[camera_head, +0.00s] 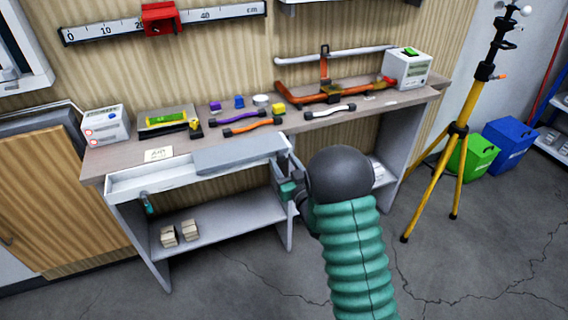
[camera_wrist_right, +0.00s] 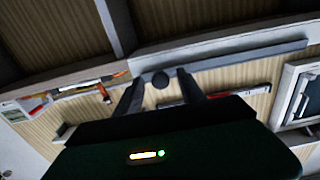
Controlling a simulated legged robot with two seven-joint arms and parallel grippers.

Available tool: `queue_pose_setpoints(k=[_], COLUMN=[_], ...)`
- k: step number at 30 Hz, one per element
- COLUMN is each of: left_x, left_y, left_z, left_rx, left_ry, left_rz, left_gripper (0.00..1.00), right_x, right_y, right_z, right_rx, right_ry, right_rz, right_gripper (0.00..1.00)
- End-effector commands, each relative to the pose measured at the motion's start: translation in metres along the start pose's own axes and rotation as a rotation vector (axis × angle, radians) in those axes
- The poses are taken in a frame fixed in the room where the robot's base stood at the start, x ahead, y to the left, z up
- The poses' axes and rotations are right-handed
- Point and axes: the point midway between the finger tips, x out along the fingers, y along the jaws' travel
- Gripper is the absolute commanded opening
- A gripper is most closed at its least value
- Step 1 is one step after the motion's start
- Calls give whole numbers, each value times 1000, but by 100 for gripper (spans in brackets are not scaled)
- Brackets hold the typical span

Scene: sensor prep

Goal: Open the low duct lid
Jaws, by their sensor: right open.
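A long white duct (camera_head: 135,182) runs along the front edge of the workbench in the head view. A flat grey lid (camera_head: 240,153) lies over its middle and right part; the left part of the duct is open at the top. My right gripper (camera_head: 288,163) is at the right end of the lid, its arm partly hiding that area. I cannot tell whether the fingers touch the lid. My left gripper is not in view.
The bench top (camera_head: 180,142) holds a white box (camera_head: 106,125), cables, small coloured caps, orange pipework (camera_head: 320,95) and a meter (camera_head: 407,68). Pale blocks (camera_head: 180,233) sit on the lower shelf. A yellow tripod (camera_head: 450,155) and green and blue bins stand at the right.

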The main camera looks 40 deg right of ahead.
Motion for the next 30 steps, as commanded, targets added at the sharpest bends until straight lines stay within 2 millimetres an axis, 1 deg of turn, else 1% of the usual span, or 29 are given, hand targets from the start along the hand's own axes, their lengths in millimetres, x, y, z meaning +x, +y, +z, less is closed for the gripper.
queue_pose_setpoints(k=[4,7,8,14,15,17,18,20,25,26,27,30], left_x=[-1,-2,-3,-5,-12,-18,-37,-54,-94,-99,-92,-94], left_y=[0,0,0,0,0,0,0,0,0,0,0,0], left_z=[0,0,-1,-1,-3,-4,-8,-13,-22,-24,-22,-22], left_rx=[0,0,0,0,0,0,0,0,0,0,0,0], left_ry=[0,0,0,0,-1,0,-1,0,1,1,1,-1], left_rz=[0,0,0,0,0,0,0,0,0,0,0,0], left_gripper=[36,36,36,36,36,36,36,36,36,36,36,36], right_x=[-5,-20,-27,-86,-98,-116,-117,-121,-139,-143,-149,-160], right_y=[0,1,1,1,1,2,1,1,1,1,4,3], right_z=[0,0,0,1,-2,-2,-9,-10,-10,-9,0,2], right_rx=[0,0,1,2,2,3,1,1,3,3,3,3], right_ry=[-1,-4,-3,-4,-7,-8,-11,-11,-11,-10,-11,-10], right_rz=[0,1,2,3,3,5,0,-1,1,3,7,5], right_gripper=[47,47,47,47,47,47,47,47,47,47,47,47])
